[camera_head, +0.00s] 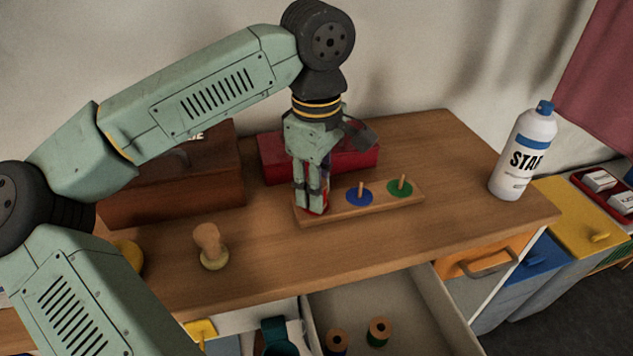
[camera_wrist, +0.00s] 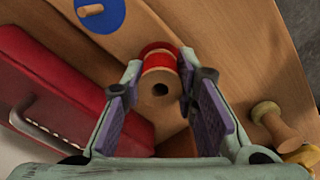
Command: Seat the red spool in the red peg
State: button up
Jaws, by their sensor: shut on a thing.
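A wooden peg board (camera_head: 385,203) stands on the counter, with a blue disc and peg (camera_head: 360,195) in its middle and a green disc and peg (camera_head: 399,187) at its right end. My gripper (camera_head: 312,200) points down over the board's left end, where a bit of red shows around the fingers. In the wrist view my gripper (camera_wrist: 163,88) is shut on the red spool (camera_wrist: 160,85), whose round wooden end with a dark hole faces the camera. Red shows just past that end. The red peg is hidden, and I cannot tell whether the spool is around it.
A red box (camera_head: 350,155) stands close behind the board, and a brown wooden box (camera_head: 175,185) at the left. A wooden stamp-like object (camera_head: 210,248) stands front left. A white bottle (camera_head: 525,150) is at the right. Below, an open drawer (camera_head: 390,290) holds spools.

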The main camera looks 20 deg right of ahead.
jog(key=shift+f, duration=0.2)
jog(key=o, duration=0.9)
jog(key=shift+r, duration=0.1)
notch_tip(320, 180, up, 12)
jog(key=shift+r+b, duration=0.15)
jog(key=shift+b, duration=0.2)
